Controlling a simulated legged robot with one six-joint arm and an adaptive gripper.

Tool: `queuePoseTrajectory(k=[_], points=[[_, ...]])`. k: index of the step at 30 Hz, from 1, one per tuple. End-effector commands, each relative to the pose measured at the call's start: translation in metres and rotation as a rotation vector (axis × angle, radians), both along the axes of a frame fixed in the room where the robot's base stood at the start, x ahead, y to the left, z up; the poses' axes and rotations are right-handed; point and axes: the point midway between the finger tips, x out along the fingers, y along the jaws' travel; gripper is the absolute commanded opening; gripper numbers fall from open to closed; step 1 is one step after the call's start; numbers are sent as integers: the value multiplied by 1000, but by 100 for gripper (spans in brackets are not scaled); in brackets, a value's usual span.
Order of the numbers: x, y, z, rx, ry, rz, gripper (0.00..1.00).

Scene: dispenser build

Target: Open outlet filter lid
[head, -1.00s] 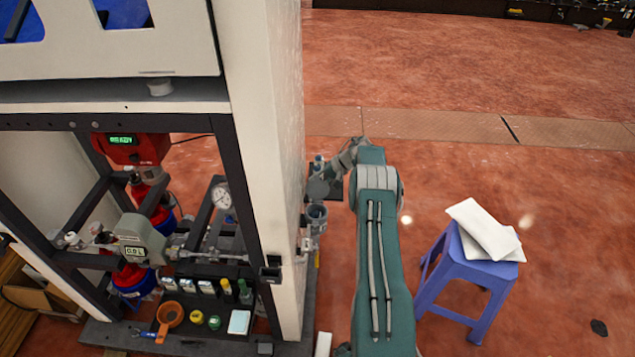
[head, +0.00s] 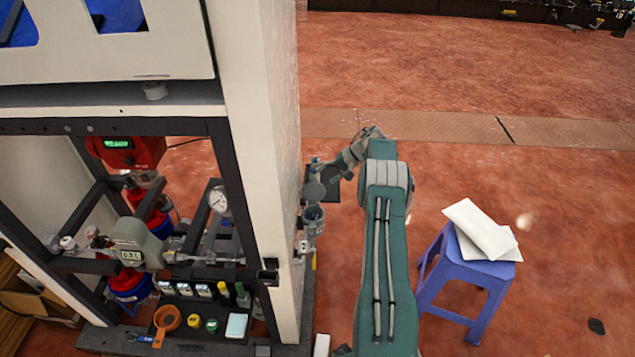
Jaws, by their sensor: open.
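The outlet filter (head: 313,217) appears to be the small grey cylindrical housing on the right side of the white dispenser column. Its top looks like an open rim, with a dark inside. A round grey disc (head: 314,191), which looks like its lid, stands just above and behind the housing, apparently tipped up. My gripper (head: 329,174) is just above and right of this disc, with its fingers towards the column. It is open; the fingers are small in view, and I cannot tell whether they touch the disc. My green arm reaches up from the bottom of the picture.
The white column (head: 262,150) stands close left of my gripper. A blue stool (head: 463,268) with white pads (head: 482,230) is at the right. A pressure gauge (head: 218,199) and a grey meter (head: 135,243) sit inside the frame. Open red floor lies beyond.

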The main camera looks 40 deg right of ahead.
Motion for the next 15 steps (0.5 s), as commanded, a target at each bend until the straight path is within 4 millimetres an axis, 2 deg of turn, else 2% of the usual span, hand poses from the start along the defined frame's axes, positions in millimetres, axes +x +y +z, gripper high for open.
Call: queuePoseTrajectory(k=[6,15], points=[[-16,-26,29,-1,0,-2,72],[-23,-36,41,0,1,-1,72]])
